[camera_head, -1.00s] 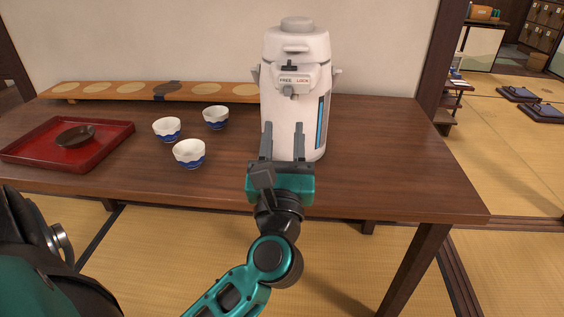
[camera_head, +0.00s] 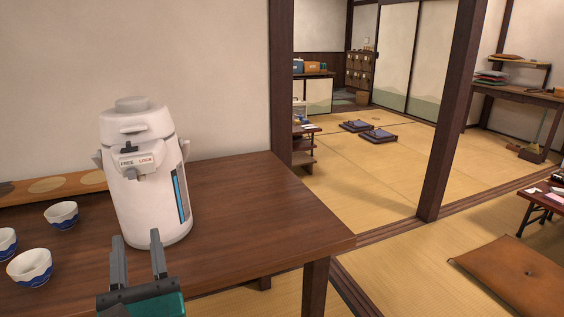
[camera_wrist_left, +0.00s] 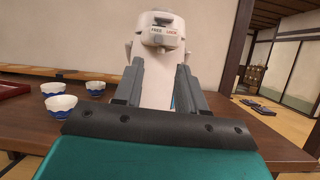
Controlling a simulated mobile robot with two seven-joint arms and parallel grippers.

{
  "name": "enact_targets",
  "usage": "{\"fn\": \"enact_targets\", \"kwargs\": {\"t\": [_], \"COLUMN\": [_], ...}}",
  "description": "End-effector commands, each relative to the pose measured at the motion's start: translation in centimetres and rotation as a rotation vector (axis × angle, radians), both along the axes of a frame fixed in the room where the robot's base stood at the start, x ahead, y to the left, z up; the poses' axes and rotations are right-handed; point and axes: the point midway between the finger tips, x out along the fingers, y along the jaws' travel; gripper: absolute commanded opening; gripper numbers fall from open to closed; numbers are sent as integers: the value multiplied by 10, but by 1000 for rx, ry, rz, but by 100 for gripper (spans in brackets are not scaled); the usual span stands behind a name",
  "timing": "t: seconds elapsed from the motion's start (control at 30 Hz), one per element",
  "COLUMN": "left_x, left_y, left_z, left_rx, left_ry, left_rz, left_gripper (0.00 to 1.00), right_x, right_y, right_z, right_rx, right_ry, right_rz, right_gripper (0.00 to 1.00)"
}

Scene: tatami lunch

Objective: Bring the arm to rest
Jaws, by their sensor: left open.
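My left gripper (camera_head: 139,264) is at the lower left of the head view, in front of the white hot-water dispenser (camera_head: 145,190). Its two fingers stand apart with nothing between them. In the left wrist view the fingers (camera_wrist_left: 158,85) frame the dispenser (camera_wrist_left: 160,60), which stands upright beyond them. I cannot tell whether the fingertips touch it. My right gripper does not show in either view.
The dispenser stands on a dark wooden table (camera_head: 255,215). Several blue-and-white cups (camera_head: 30,268) stand left of it, before a long wooden board (camera_head: 50,188). A wooden post (camera_head: 455,110) and brown cushion (camera_head: 520,275) are at right. Tatami floor (camera_head: 370,185) lies open between.

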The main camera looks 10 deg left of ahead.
Motion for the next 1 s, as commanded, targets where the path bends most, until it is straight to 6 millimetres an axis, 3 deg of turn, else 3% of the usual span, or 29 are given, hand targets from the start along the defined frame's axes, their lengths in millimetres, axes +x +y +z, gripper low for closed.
{"fn": "enact_targets", "kwargs": {"t": [0.13, 0.27, 0.4, 0.5, 0.63, 0.77, 0.8, 1.0], "left_x": [6, 14, 13, 4, -19, -49, -51, -53], "left_y": [-27, -74, -118, -131, -127, -104, -102, -94], "left_z": [-4, -33, -101, -162, -236, -298, -285, -244], "left_rx": [349, 932, 1623, 2086, 2615, 3078, -3050, -3047], "left_ry": [109, 277, 441, 519, 559, 535, -521, -553], "left_rz": [-7, -15, -42, -84, -176, -317, 315, 308], "left_gripper": [40, 40, 40, 40, 40, 40, 40, 40], "right_x": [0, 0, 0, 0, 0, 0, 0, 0], "right_y": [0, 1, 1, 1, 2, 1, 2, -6], "right_z": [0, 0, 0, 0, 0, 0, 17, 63], "right_rx": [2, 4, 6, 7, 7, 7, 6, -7], "right_ry": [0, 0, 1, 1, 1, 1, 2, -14], "right_rz": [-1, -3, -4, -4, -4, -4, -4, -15], "right_gripper": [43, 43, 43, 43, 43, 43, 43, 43]}}
